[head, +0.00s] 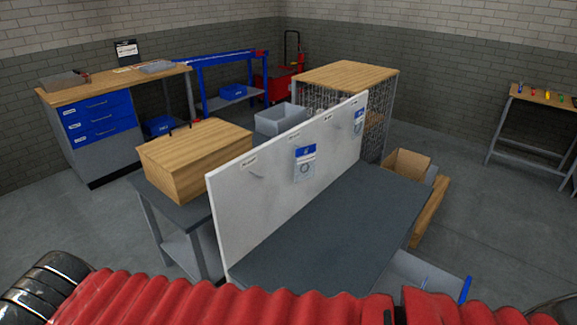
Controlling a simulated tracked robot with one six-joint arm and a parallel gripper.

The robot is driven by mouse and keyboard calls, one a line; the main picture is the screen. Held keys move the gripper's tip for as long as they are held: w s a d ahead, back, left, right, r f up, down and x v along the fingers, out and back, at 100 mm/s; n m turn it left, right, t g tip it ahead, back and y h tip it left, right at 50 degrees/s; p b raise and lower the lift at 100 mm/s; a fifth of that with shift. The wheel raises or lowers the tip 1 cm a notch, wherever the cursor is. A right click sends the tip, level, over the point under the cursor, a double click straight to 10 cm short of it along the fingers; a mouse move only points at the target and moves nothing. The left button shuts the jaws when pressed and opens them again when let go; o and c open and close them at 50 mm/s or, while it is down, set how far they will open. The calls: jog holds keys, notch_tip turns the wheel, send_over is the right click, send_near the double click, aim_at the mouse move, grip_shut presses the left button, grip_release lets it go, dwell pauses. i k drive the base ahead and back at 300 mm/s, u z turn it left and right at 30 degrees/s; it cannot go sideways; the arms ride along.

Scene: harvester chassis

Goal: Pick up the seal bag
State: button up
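A clear bag with a blue and white header (304,163) hangs on the white upright board (240,210). A ring shape shows in its lower part, which fits a seal bag, but its print is too small to read. A second, smaller-looking bag with a blue header (359,119) hangs near the board's far right end. I cannot tell from the labels which one is named the seal bag. Both bags hang apart from each other. My gripper is not in view.
A dark grey bench top (318,232) in front of the board is bare. A wooden box (195,155) stands on a table behind the board. A cardboard box (408,164) and a pale bin (420,280) are at the right. Small labels and hooks dot the board.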

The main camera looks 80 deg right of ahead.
aim_at(304, 164)
jog(key=i, duration=1)
jog(key=z, duration=2.35)
jog(key=i, duration=0.5)
jog(key=u, duration=0.05)
